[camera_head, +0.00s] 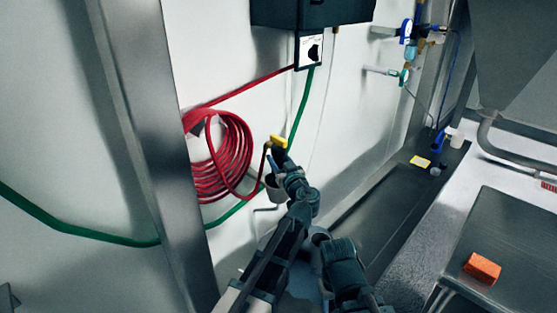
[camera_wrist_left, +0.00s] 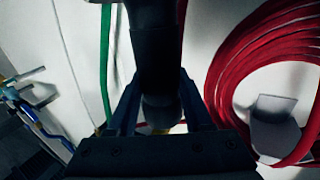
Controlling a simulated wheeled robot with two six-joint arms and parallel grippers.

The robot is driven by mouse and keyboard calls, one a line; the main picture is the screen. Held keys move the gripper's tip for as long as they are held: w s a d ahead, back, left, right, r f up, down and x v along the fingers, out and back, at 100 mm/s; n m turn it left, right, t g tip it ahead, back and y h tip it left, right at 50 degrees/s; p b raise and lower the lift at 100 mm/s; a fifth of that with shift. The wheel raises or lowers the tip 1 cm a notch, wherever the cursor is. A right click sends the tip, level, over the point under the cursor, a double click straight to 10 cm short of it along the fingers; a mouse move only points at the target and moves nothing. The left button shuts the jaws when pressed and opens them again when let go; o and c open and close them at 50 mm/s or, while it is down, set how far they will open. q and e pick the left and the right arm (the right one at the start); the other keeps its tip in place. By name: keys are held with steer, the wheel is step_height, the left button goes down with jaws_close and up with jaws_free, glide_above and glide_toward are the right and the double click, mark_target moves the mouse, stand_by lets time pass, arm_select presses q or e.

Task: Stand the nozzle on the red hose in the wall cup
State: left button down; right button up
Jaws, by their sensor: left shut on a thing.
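The nozzle (camera_head: 278,142) has a yellow top and a dark body, with the red hose (camera_head: 228,158) running from it to a coil on the wall. My left gripper (camera_head: 283,165) is shut on its dark body. The left wrist view shows that body (camera_wrist_left: 157,55) as a dark cylinder between the two fingers. The grey wall cup (camera_head: 274,192) is just below, partly covered by my gripper and wrist. I cannot tell whether the nozzle's lower end is inside the cup or above it. My right gripper is not in view.
The red coil (camera_wrist_left: 228,65) hangs close beside the gripper. A green hose (camera_head: 300,110) runs behind the nozzle along the wall. A dark control box (camera_head: 312,12) is above. A steel post (camera_head: 150,130) stands left. An orange block (camera_head: 482,267) lies on a steel surface at right.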

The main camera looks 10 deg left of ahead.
arm_select(q)
steer(key=shift+f, duration=0.25)
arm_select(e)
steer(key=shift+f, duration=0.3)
arm_select(q)
steer(key=shift+c, duration=1.1)
jaws_free()
